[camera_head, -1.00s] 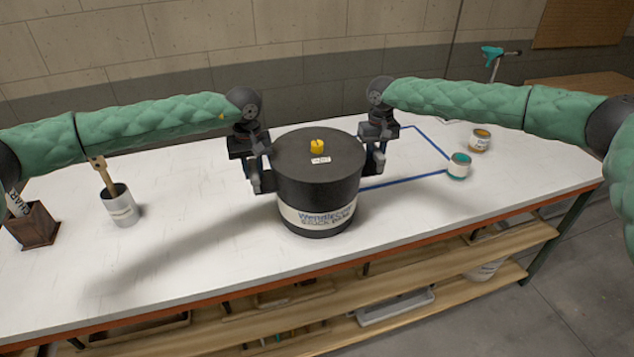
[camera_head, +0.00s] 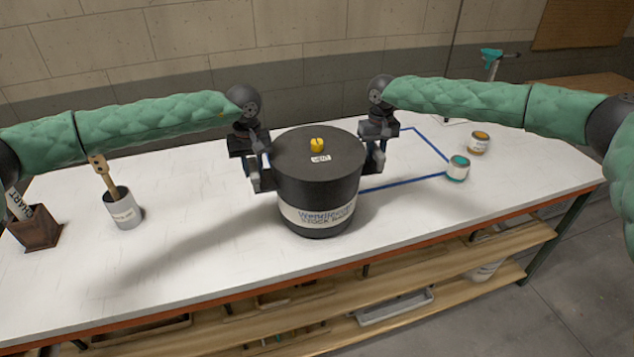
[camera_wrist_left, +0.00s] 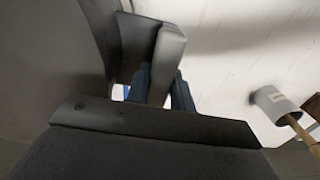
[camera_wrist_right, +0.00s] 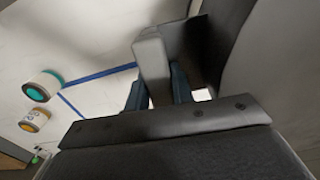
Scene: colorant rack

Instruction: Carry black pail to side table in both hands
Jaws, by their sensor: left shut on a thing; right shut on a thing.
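The black pail (camera_head: 318,185) is upright in the middle of the head view, with a pale printed label and a yellow knob (camera_head: 317,145) on its lid. My left gripper (camera_head: 259,178) is shut on the pail's left side grip, and my right gripper (camera_head: 375,160) is shut on its right side grip. The pail appears held above the white bench (camera_head: 200,255), its shadow stretching left. In the wrist views, the left fingers (camera_wrist_left: 163,85) and right fingers (camera_wrist_right: 155,85) close around the grips; the contact is partly hidden. A brown tabletop (camera_head: 585,90) shows at the back right, possibly the side table.
A metal cup with a wooden paddle (camera_head: 123,210) and a brown chart holder (camera_head: 38,232) stand on the left. A teal can (camera_head: 458,169) and an orange can (camera_head: 479,143) stand on the right, near blue tape (camera_head: 405,183). Open floor (camera_head: 590,290) lies at the right.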

